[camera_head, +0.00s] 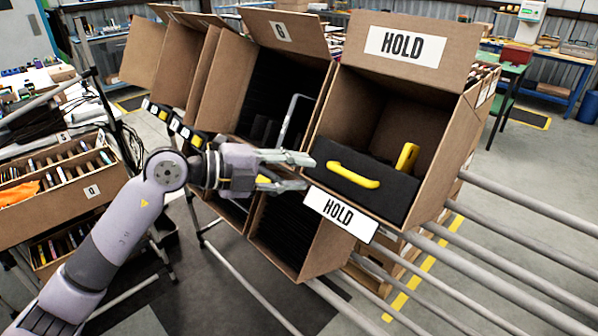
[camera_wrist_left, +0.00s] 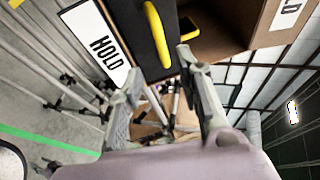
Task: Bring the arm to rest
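My left arm (camera_head: 100,235) reaches in from the left in the head view. Its gripper (camera_head: 308,172) is open, with the two fingers apart and nothing seen between them. The fingertips are at the left front edge of the tilted HOLD carton (camera_head: 338,137); I cannot tell whether they touch it. The wrist view also shows the open gripper (camera_wrist_left: 160,68), with the carton's black insert (camera_wrist_left: 125,28) and yellow handle (camera_wrist_left: 157,35) just beyond the fingers. My right gripper is in neither view.
Other open tilted cartons (camera_head: 218,85) stand left of the HOLD carton. Grey rails (camera_head: 500,270) run to the lower right. A bin marked Q (camera_head: 100,190) stands at the left.

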